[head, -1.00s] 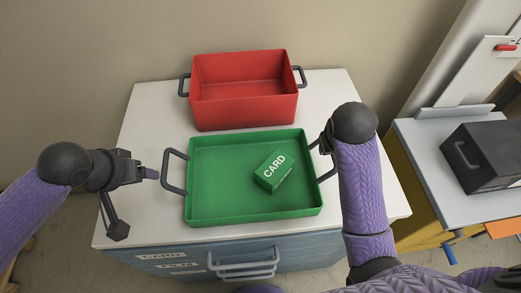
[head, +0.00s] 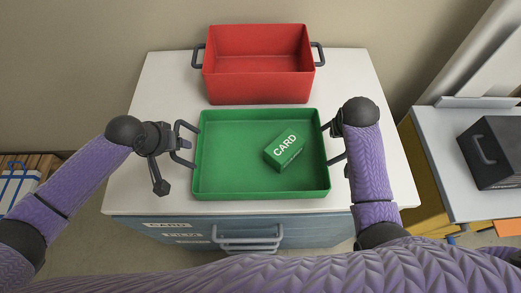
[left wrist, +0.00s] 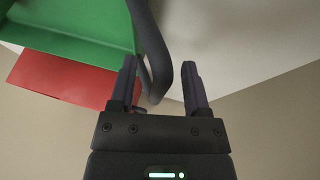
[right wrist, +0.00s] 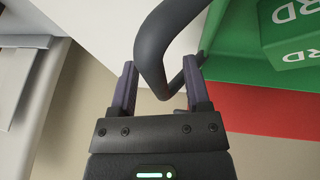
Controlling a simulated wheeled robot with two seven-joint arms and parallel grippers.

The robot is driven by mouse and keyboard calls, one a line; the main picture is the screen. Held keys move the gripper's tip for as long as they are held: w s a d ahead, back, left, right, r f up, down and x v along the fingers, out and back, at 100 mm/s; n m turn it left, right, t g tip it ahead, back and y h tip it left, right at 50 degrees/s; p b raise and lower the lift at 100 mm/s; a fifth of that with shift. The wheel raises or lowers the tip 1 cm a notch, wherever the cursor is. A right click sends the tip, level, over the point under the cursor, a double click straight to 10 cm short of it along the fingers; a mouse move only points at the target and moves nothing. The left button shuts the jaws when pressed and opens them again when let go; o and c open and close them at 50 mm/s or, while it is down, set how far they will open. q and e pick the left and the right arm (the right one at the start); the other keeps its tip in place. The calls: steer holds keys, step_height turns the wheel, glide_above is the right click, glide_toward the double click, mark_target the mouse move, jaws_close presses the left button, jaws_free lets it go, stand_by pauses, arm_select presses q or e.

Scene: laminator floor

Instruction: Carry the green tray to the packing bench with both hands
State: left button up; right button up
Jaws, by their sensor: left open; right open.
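The green tray (head: 225,183) lies on the white top of a cabinet, with a dark loop handle on each side. A green box marked CARD (head: 284,152) sits inside it, right of centre. My left gripper (left wrist: 158,78) is open at the tray's left handle (left wrist: 152,45); the handle bar shows between its two fingers in the left wrist view. My right gripper (right wrist: 160,85) is open at the right handle (right wrist: 155,40), whose bar also passes between the fingers. In the head view the right fingers are mostly hidden behind my own wrist.
A red bin (head: 260,85) with side handles stands just behind the tray on the cabinet top (head: 160,90). The cabinet has a drawer handle (head: 247,236) in front. To the right, a grey-topped table (head: 445,150) holds a dark box (head: 492,155).

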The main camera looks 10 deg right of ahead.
arm_select(q)
steer(key=shift+w+d+f, duration=0.1)
steer(key=shift+w+f, duration=0.1)
steer(key=shift+f, duration=0.35)
arm_select(e)
steer(key=shift+w+d+f, duration=0.1)
steer(key=shift+w+f, duration=0.1)
steer(key=shift+f, duration=0.35)
arm_select(q)
jaws_close()
arm_select(e)
jaws_close()
arm_select(q)
steer(key=shift+r, duration=0.1)
